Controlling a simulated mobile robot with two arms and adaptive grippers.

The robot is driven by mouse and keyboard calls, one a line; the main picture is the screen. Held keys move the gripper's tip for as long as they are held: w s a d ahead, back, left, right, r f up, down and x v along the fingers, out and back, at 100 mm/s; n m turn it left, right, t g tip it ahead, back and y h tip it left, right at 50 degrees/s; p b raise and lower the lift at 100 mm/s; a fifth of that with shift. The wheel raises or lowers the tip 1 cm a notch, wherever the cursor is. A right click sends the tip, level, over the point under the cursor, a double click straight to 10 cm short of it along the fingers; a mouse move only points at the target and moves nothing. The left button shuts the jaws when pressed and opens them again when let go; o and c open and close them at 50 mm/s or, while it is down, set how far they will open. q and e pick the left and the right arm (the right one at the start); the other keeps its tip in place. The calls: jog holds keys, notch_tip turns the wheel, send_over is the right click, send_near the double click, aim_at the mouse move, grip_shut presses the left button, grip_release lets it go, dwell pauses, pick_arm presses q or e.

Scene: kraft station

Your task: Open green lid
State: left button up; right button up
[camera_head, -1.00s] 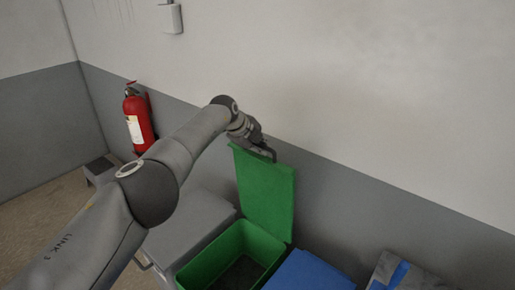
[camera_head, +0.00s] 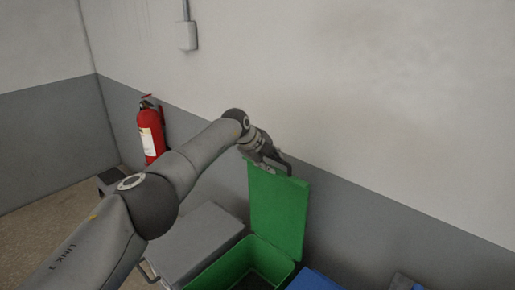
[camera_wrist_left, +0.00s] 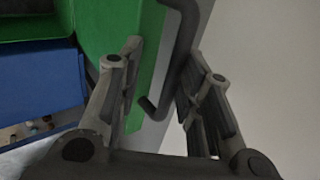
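The green lid (camera_head: 278,212) stands upright, swung open at the back of the green bin (camera_head: 222,268), whose inside shows. My left gripper (camera_head: 276,164) is at the lid's top edge. In the left wrist view, the fingers of my left gripper (camera_wrist_left: 166,68) are spread apart. The lid's dark bar handle (camera_wrist_left: 185,45) runs into the gap between them, and I see no finger clamped on it. The green lid (camera_wrist_left: 102,25) lies behind the left finger. My right gripper is not in view.
A grey-lidded bin (camera_head: 198,245) stands left of the green one, and a blue lid (camera_head: 312,281) is to its right. The wall (camera_head: 400,140) is close behind the lid. A red fire extinguisher (camera_head: 151,132) hangs at the left.

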pick_arm(q)
jog(key=v, duration=1.1)
jog(key=shift+s+a, duration=0.15)
jog(key=shift+s, duration=0.1)
jog(key=shift+r, duration=0.1)
